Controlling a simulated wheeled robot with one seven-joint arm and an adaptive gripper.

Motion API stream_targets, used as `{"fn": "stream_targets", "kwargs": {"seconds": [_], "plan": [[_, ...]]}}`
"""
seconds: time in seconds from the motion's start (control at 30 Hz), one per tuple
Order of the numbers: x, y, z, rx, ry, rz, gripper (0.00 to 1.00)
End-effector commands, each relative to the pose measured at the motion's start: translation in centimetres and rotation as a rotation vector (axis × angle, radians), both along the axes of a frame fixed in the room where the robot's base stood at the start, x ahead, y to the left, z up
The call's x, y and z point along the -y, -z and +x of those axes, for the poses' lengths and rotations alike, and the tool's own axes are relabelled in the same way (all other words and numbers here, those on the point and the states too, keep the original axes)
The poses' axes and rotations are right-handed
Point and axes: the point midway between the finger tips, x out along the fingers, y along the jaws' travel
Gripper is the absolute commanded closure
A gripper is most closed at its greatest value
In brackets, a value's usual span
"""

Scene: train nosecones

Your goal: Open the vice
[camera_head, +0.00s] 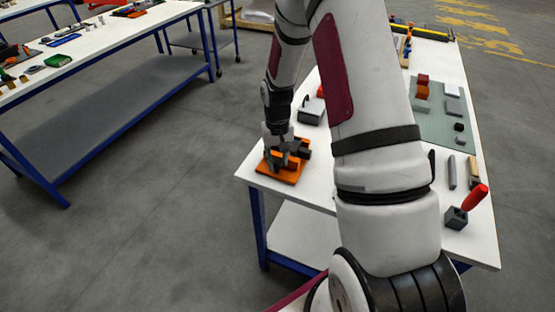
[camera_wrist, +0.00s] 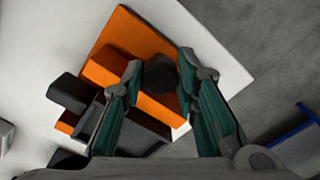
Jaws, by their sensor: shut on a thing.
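The vice has an orange base (camera_head: 272,175) and stands at the near left corner of the white table. Its orange body and dark grey jaw parts show in the wrist view (camera_wrist: 134,37). My gripper (camera_head: 277,143) is over the vice, pointing down. In the wrist view, my gripper (camera_wrist: 160,70) has its two green-padded fingers on either side of the dark round handle (camera_wrist: 161,76) at the end of the vice and is shut on it. The fingers hide part of the vice, and its jaw gap cannot be made out clearly.
A grey-and-black box-like object (camera_head: 312,110) stands behind the vice. To the right are a grey-green mat (camera_head: 437,128) with several blocks and a red-handled tool (camera_head: 475,197) in a dark holder (camera_head: 456,218). The table edge lies close beside the vice.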

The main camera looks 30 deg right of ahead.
Motion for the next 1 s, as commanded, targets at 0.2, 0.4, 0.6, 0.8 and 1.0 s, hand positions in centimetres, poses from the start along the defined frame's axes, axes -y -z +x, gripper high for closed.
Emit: {"fn": "stream_targets", "kwargs": {"seconds": [0.2, 0.4, 0.6, 0.8, 1.0], "plan": [[0.12, -0.21, 0.64, 0.017, -0.002, -0.004, 1.0], [0.14, -0.24, 0.69, 0.017, -0.002, -0.005, 1.0], [0.14, -0.26, 0.7, 0.018, -0.002, -0.005, 1.0], [0.15, -0.27, 0.71, 0.018, -0.002, -0.005, 1.0], [0.18, -0.28, 0.7, 0.018, -0.001, -0.005, 0.52]]}}
